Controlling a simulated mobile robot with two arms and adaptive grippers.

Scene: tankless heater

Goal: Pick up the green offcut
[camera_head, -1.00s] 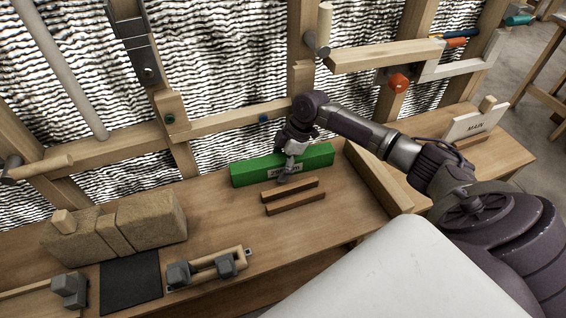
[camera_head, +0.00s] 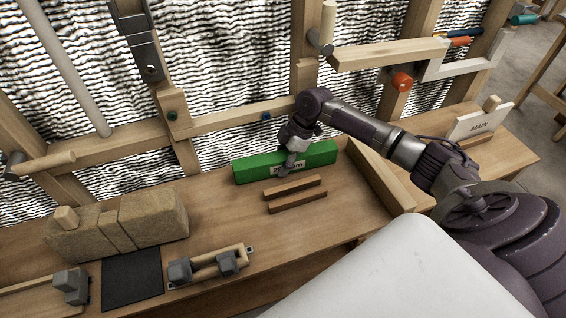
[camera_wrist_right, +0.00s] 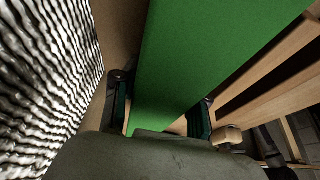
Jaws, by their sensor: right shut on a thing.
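The green offcut (camera_head: 320,152) is a long block with a pale label, on the wooden bench near the wall, behind two thin brown strips. My right gripper (camera_head: 287,165) is at its middle, over the label, and covers part of the lettering. In the right wrist view the offcut (camera_wrist_right: 205,50) runs between the two dark fingers of the right gripper (camera_wrist_right: 160,105), one on each side. The gripper is shut on it. I cannot tell whether the offcut's underside touches the bench. My left gripper is not in view.
Two brown strips (camera_head: 297,201) lie in front of the offcut. A wooden rail (camera_head: 380,176) stands to its right. Tan blocks (camera_head: 150,218), a dark mat (camera_head: 132,279) and a clamp-like tool (camera_head: 210,264) are at left. The bench (camera_head: 225,215) is clear between.

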